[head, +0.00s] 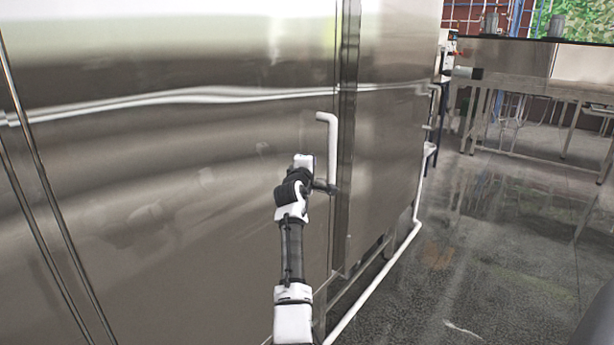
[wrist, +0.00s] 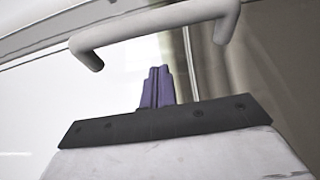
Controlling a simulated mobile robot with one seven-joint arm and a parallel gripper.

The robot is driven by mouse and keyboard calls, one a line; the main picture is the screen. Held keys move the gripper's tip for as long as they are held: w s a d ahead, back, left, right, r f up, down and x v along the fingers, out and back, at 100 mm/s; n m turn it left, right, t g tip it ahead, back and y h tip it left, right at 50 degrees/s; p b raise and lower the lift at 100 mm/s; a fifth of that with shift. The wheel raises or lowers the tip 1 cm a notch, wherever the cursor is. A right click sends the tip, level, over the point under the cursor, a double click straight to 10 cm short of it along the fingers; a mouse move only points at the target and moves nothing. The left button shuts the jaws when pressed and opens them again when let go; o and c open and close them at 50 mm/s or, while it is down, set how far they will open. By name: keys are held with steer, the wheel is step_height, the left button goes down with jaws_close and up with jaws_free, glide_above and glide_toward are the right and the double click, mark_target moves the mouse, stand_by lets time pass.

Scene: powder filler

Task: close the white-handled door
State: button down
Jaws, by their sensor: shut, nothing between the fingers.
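The door (head: 200,215) is a large shiny steel panel in the head view. Its white handle (head: 332,148) is a bent bar near the door's right edge. The right edge lies close to the steel frame post (head: 347,130); I cannot tell whether a small gap is left. My gripper (head: 333,188) is at the lower end of the handle, near the door's right edge. In the wrist view the white handle (wrist: 155,28) spans the top, beyond the dark fingertips (wrist: 157,72). The fingers are together and empty. I cannot tell whether they touch the door.
A white pipe (head: 385,270) runs low along the cabinet's base at the right. Steel tables (head: 545,85) stand at the back right. The dark speckled floor (head: 480,250) between is clear.

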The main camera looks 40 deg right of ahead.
steer(key=b+v, duration=0.2)
steer(key=v, duration=0.5)
steer(key=shift+s, duration=0.5)
steer(key=shift+s+d, duration=0.1)
steer(key=shift+d, duration=0.05)
